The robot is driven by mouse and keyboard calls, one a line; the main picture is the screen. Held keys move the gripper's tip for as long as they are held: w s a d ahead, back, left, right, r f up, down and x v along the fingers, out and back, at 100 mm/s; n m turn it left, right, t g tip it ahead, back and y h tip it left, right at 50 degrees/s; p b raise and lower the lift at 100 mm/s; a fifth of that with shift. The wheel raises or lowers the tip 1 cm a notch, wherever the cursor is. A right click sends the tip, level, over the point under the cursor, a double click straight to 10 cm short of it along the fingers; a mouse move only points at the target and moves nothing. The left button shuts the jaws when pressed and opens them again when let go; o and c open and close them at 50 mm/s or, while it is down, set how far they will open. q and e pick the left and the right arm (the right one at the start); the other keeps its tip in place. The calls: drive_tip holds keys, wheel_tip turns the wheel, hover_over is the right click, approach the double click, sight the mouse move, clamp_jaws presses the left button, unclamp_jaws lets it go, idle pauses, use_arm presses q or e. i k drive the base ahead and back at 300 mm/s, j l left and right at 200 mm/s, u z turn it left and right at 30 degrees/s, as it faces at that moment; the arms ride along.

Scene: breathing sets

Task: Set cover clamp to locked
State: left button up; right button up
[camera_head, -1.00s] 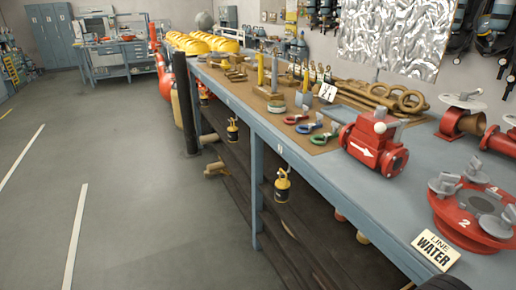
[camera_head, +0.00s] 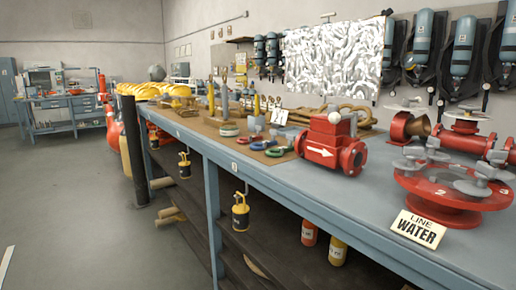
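A red round cover (camera_head: 452,190) sits on the workbench at the right. It carries several grey clamps; one grey clamp (camera_head: 474,187) is at its front right and another (camera_head: 407,160) at its back left. A white number 2 shows on the front of the red top. I cannot tell from here which clamps are locked. A "LINE WATER" sign (camera_head: 418,229) stands in front of it. Neither of my grippers is in view.
A long blue workbench (camera_head: 290,196) runs from front right to back left. A red valve with a white arrow (camera_head: 331,146) stands left of the cover. Red pipe fittings (camera_head: 464,138) stand behind. Floor (camera_head: 75,210) at the left is clear.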

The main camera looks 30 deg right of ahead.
sight(334, 118)
drive_tip(key=z, duration=1.5)
